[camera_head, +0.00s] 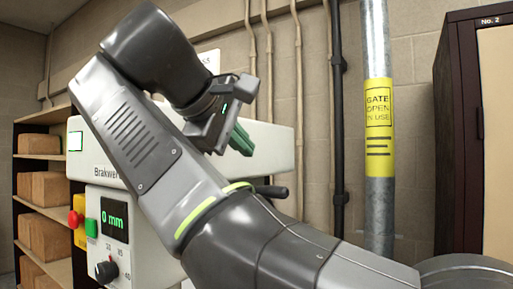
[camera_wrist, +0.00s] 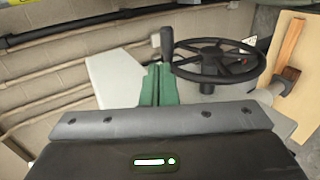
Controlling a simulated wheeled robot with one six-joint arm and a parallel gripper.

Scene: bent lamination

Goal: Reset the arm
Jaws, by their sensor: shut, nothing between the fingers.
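My arm rises from the lower right of the head view and folds back over, with my gripper (camera_head: 241,139) raised in front of a pale machine (camera_head: 270,150). The green fingers are together and hold nothing. In the wrist view my gripper (camera_wrist: 158,84) also shows its green fingers closed side by side. Just beyond them, to the right, is a black handwheel (camera_wrist: 216,62) with an upright handle. I cannot tell the exact gap between the fingers and the wheel.
The machine has a display (camera_head: 115,216) reading 0 mm, a red button (camera_head: 75,219), a green button (camera_head: 91,228) and a black knob (camera_head: 106,271). A shelf (camera_head: 42,208) holds wooden blocks at left. A metal post (camera_head: 378,215) and a dark cabinet (camera_head: 459,140) stand at right.

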